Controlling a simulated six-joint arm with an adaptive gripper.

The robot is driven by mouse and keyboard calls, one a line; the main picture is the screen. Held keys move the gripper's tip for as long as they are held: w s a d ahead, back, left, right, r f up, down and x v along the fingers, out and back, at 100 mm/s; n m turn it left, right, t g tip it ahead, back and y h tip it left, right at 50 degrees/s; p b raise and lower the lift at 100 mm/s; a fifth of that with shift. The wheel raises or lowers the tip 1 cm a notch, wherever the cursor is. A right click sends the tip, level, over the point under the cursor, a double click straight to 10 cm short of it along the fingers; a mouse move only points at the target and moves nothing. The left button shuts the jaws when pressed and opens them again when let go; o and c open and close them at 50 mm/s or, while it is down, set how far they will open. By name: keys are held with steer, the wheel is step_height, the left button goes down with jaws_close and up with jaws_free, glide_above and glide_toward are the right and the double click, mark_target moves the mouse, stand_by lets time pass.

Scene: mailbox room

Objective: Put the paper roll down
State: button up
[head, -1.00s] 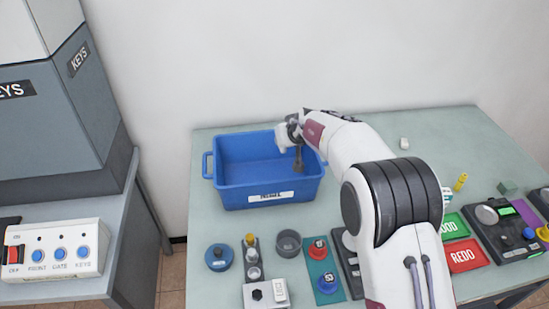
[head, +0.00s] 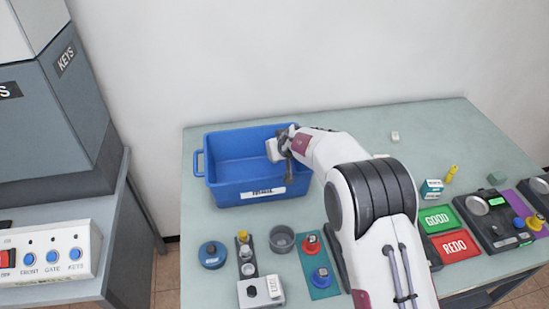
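My gripper (head: 285,152) is over the right part of the blue bin (head: 210,178), near its back right corner. Its dark fingers point down, seen small and partly from behind my arm. A white piece (head: 273,150) shows at the left side of the gripper. It may be the paper roll, but I cannot tell whether it is that or part of the gripper. I cannot tell whether the fingers are open or closed. No other paper roll is clearly recognisable. The visible bin floor looks empty.
Along the front of the green table are a blue round container (head: 212,255), a grey cup (head: 282,239), red and blue knobs on a teal plate (head: 318,268) and GOOD (head: 437,220) and REDO (head: 456,246) pads. A small white block (head: 395,136) lies at the back. The back right is mostly clear.

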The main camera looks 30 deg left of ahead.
steer(key=shift+f, duration=1.6)
steer(key=shift+f, duration=0.15)
steer(key=o, duration=0.8)
steer(key=shift+r, duration=0.2)
steer(key=shift+v, duration=5.95)
steer(key=shift+s, duration=0.1)
